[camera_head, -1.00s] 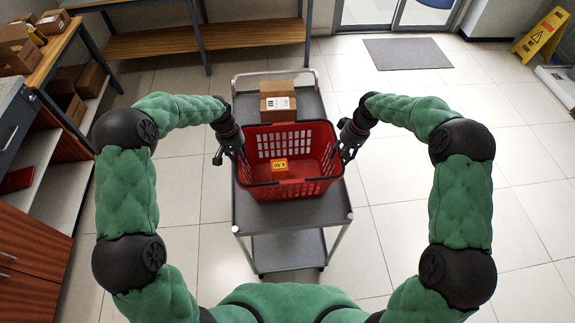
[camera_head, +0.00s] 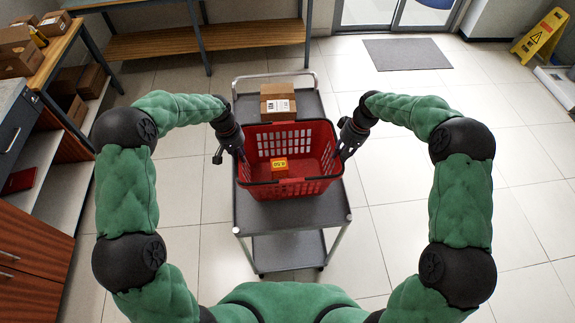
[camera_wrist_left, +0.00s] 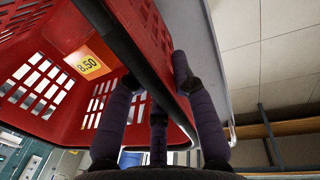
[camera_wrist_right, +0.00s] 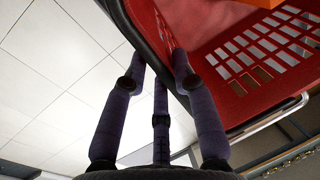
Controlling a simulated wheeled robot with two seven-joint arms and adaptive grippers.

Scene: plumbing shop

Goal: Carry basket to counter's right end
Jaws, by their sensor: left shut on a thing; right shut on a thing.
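The red basket (camera_head: 322,184) is over the top shelf of a grey cart (camera_head: 250,212), upright, with a small orange box (camera_head: 279,168) inside it. I cannot tell whether the basket touches the shelf. The box's 8.50 label shows in the left wrist view (camera_wrist_left: 88,64). My left gripper (camera_head: 240,152) is shut on the basket's left rim, and my right gripper (camera_head: 345,153) is shut on its right rim. In each wrist view the fingers straddle the basket wall. I cannot tell which surface is the counter.
A cardboard box (camera_head: 278,102) stands on the cart behind the basket. Cabinets and shelves (camera_head: 30,245) with boxes line the left side. A wooden bench (camera_head: 220,38) is at the back. A grey mat (camera_head: 407,54) and a yellow floor sign (camera_head: 541,35) are at the back right. The right floor is open.

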